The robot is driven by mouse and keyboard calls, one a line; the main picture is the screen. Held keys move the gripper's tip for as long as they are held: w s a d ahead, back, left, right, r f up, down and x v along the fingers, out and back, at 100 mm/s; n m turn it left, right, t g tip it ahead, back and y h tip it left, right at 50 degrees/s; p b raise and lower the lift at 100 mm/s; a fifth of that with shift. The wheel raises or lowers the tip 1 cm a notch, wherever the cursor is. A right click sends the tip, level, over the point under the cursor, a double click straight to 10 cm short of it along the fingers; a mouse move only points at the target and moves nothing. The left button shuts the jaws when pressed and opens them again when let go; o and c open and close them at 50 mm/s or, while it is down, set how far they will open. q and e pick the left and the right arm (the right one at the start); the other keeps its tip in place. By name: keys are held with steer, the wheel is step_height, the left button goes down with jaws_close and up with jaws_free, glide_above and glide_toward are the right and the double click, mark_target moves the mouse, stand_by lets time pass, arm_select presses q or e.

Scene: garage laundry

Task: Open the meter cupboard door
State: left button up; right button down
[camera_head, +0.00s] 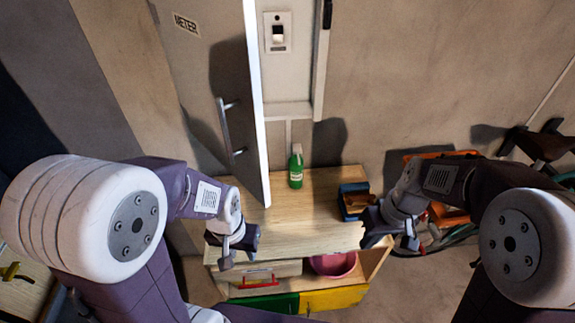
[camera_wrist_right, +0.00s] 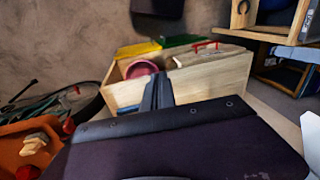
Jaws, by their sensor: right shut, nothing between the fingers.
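The grey meter cupboard door (camera_head: 205,70), with a METER label and a bar handle (camera_head: 229,125), stands open in the head view. Its pale edge projects over the wooden bench top, and the cupboard's inside shows to the right, with a switch plate (camera_head: 278,32). My left gripper (camera_head: 232,250) is below the door's lower end, apart from the handle; its finger gap is unclear. My right gripper (camera_head: 372,232) is shut and empty at the bench's right end, well away from the door. Its closed fingers also show in the right wrist view (camera_wrist_right: 157,92).
A green bottle (camera_head: 296,167) stands on the bench top (camera_head: 312,205) close to the door's edge. A blue container (camera_head: 352,201) is at the right end. Orange clutter (camera_head: 448,216) lies at right.

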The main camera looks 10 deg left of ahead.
steer(key=w+a+r+n+g+y+p, duration=0.1)
steer(key=w+a+r+n+y+p, duration=0.25)
steer(key=w+a+r, duration=0.4)
steer(key=w+a+r+n+g+y+p, duration=0.15)
steer(key=w+a+r+n+p, duration=0.25)
steer(key=a+r, duration=0.5)
steer(key=s+a+r+p+x, duration=0.1)
steer(key=p+x, duration=0.4)
steer(key=x, duration=0.8)
steer(key=shift+s+a+t, duration=0.15)
steer(key=shift+s+t, duration=0.2)
steer(key=shift+s, duration=0.1)
steer(key=shift+w+f, duration=0.1)
